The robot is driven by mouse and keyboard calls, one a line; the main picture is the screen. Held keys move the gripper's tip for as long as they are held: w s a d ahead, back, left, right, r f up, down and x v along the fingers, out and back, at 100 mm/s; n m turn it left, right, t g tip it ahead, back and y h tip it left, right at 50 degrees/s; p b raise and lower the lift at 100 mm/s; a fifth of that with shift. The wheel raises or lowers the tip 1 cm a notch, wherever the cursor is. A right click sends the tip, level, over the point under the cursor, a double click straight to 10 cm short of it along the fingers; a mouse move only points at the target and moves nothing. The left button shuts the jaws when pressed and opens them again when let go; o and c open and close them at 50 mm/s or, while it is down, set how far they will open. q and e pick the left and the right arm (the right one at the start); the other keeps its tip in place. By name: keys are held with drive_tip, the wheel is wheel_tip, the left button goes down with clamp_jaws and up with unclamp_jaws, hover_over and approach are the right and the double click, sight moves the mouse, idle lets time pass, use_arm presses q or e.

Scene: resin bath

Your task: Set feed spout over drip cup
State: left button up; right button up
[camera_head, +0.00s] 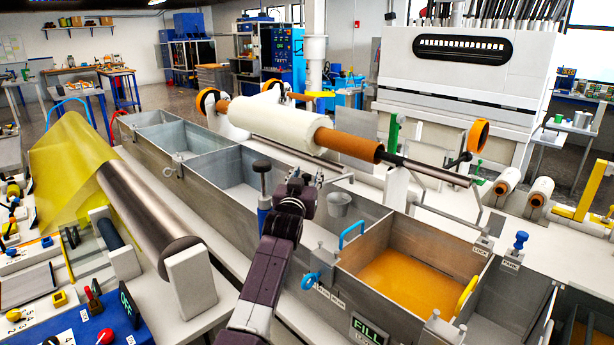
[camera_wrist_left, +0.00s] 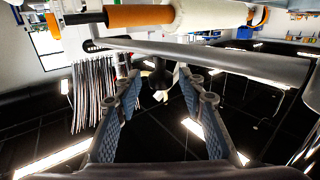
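A grey pipe, which looks like the feed spout (camera_wrist_left: 225,62), runs across the left wrist view. A dark ball knob (camera_wrist_left: 160,82) shows below it, between my fingers. In the head view a short grey pipe end (camera_head: 336,179) shows just right of my gripper. A small grey cup, likely the drip cup (camera_head: 340,206), hangs by the bath wall, below and right of that pipe end. My left gripper (camera_head: 298,188) is raised over the bath. In the left wrist view its fingers (camera_wrist_left: 158,88) are apart, one on each side of the knob; contact is unclear. My right gripper is not visible.
A white roll on an orange core (camera_head: 345,142) lies across the back on a dark shaft. The bath (camera_head: 330,258) has several compartments, one with amber resin (camera_head: 405,283). A steel roller (camera_head: 150,220) lies left.

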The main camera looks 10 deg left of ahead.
use_arm(q)
drive_tip(key=shift+s+a, duration=0.1)
drive_tip(key=shift+s, duration=0.05)
drive_tip(key=shift+s+f, duration=0.1)
drive_tip(key=shift+s, duration=0.5)
drive_tip(key=s, duration=1)
drive_tip(key=shift+s+a, duration=0.25)
drive_tip(key=shift+a, duration=0.2)
